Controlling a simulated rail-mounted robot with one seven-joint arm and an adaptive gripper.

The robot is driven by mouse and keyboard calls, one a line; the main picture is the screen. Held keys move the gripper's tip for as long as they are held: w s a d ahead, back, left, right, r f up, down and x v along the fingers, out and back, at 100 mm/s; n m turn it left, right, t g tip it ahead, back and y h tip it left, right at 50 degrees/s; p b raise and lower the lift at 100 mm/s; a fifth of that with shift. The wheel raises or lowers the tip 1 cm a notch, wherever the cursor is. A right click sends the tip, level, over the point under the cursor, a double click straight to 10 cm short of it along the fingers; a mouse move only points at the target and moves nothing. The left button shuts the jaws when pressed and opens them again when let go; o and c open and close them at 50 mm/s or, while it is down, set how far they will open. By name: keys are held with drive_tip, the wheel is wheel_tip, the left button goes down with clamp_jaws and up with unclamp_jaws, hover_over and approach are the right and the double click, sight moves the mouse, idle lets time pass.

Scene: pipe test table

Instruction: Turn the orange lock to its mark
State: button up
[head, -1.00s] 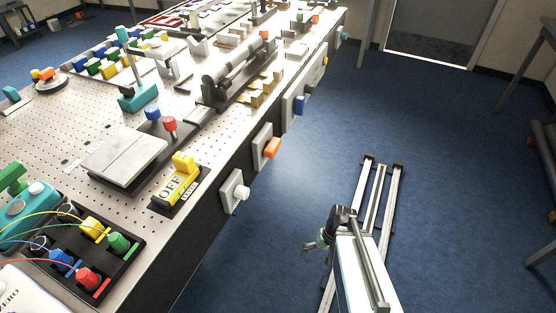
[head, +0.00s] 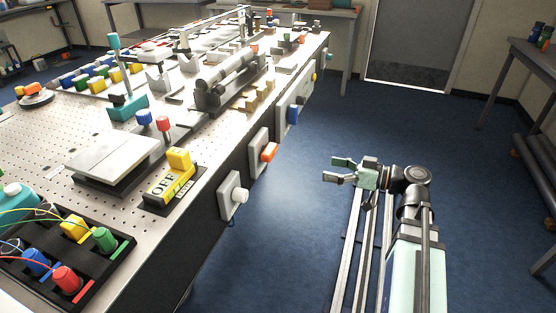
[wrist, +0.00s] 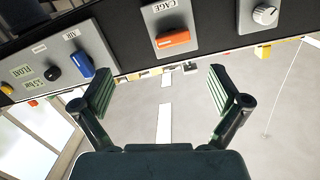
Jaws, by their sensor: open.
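The orange lock (head: 269,152) is a block-shaped handle on a grey plate on the table's front side. In the wrist view the orange lock (wrist: 173,39) lies nearly level, with a plate lettered "CAGE" (wrist: 165,14) behind it. I cannot make out its mark. My gripper (head: 331,168) is open and empty, to the right of the lock and apart from it, over the floor side. In the wrist view my gripper's fingers (wrist: 161,88) are spread wide, with the lock above and between them in the picture.
A white knob (head: 239,196) and a blue handle (head: 293,114) sit on neighbouring plates along the same side. A yellow OFF switch (head: 175,178) stands on the tabletop edge above. The blue floor (head: 290,200) between table and arm is clear.

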sight(274, 153)
drive_tip(key=w+a+n, duration=0.1)
drive_tip(key=a, duration=0.4)
drive_tip(key=w+a+r+n, duration=0.1)
drive_tip(key=w+a, duration=0.1)
drive_tip(key=a, duration=0.4)
drive_tip(key=w+a+n+y, duration=0.1)
drive_tip(key=w+a, duration=0.1)
drive_tip(key=a, duration=0.3)
drive_tip(key=shift+a+r, duration=0.35)
drive_tip(key=shift+r, duration=0.05)
drive_tip(key=c, duration=1.2)
